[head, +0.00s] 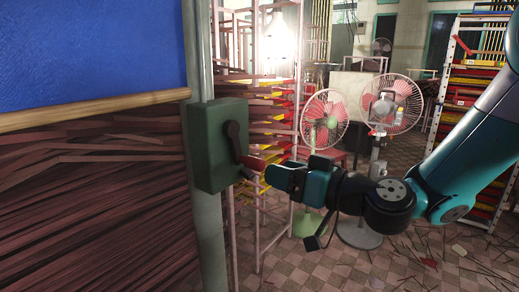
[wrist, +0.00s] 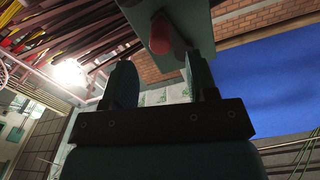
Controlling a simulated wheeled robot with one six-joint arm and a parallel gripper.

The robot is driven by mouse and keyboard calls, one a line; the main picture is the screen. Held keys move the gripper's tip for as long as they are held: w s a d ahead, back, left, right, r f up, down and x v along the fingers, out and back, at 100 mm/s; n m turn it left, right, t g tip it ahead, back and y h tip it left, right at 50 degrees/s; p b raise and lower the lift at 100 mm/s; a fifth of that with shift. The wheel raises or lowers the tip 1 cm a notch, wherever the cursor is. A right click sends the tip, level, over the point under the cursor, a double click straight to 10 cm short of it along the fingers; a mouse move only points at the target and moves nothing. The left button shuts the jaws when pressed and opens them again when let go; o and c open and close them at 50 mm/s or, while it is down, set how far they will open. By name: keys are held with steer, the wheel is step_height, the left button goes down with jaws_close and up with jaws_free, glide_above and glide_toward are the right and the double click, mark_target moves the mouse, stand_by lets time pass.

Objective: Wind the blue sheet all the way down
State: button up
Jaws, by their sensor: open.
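The blue sheet (head: 90,50) hangs at the upper left, with a wooden bar (head: 90,110) along its lower edge. The bar is about level with the top of a green crank box (head: 219,145) on a grey post. On the box is a dark crank arm (head: 235,138) with a red grip (head: 252,163) at its lower end. My gripper (head: 270,175) is open, right beside the red grip. In the wrist view my fingers (wrist: 160,80) are apart, and the red grip (wrist: 159,38) shows between them near the fingertips. I cannot tell whether they touch it. The sheet (wrist: 270,85) also shows there.
Dark incense sticks or slats (head: 90,200) fill the space below the sheet. A pink rack (head: 262,225) stands behind the box. Two pink fans (head: 323,118) and (head: 394,104) stand farther back. The tiled floor (head: 440,265) at the right has scattered sticks.

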mark_target(263, 165)
steer(key=p+x, duration=0.1)
steer(key=x, duration=0.3)
steer(key=shift+w+a+r+p, duration=0.1)
steer(key=shift+w+a+p, duration=0.1)
steer(key=shift+a+p, duration=0.15)
steer(key=shift+w+a, duration=0.45)
jaws_close()
